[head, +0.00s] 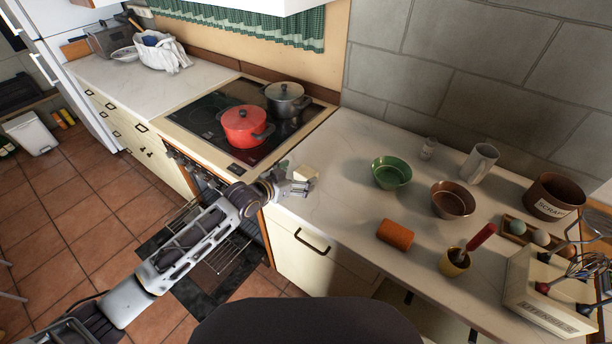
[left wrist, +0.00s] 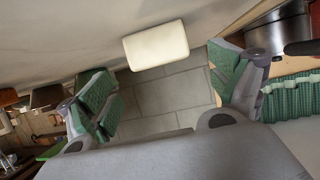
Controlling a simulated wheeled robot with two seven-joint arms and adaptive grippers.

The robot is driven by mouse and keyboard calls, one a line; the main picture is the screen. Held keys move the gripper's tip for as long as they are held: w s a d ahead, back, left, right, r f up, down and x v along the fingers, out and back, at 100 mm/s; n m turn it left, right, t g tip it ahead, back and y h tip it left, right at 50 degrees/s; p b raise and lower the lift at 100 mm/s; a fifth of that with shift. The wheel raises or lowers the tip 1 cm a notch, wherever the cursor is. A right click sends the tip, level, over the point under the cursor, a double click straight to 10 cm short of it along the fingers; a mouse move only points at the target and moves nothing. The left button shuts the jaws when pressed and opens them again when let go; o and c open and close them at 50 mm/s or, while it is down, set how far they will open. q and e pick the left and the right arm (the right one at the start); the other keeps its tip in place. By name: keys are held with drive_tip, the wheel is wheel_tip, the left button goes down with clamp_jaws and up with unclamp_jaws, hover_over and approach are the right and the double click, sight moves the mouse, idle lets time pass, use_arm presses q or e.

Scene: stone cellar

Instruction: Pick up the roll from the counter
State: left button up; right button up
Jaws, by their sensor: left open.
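An orange cylinder shaped like a roll (head: 395,235) lies on its side on the pale counter (head: 345,190), right of my left arm. A small cream block (head: 306,173) is on the counter near the stove, right beside my left gripper (head: 296,189). In the left wrist view the cream block (left wrist: 156,45) shows just ahead of the open, empty fingers of my left gripper (left wrist: 168,82), between their lines. I cannot tell whether a finger touches it. The orange cylinder is well to the right of the left gripper in the head view. My right gripper is not in view.
A green bowl (head: 391,172), a brown bowl (head: 453,200) and a yellow cup (head: 455,262) with a red-handled tool stand around the orange cylinder. A red pot (head: 245,126) and a grey pot (head: 287,100) stand on the stove. The counter between cream block and cylinder is clear.

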sight(305, 172)
use_arm(q)
drive_tip(key=shift+w, duration=0.1)
idle(0.3)
drive_tip(key=shift+f+p+x, duration=0.15)
drive_tip(key=shift+p+x, duration=0.05)
drive_tip(key=shift+x, duration=1.05)
drive_tip(key=shift+f+p+x, duration=0.1)
drive_tip(key=shift+p+x, duration=0.05)
drive_tip(key=shift+x, duration=1.15)
drive_tip(key=shift+a, duration=0.2)
drive_tip(key=c, duration=1.1)
drive_tip(key=shift+r, duration=0.2)
drive_tip(key=shift+r+b, duration=0.4)
drive_tip(key=shift+r, duration=4.45)
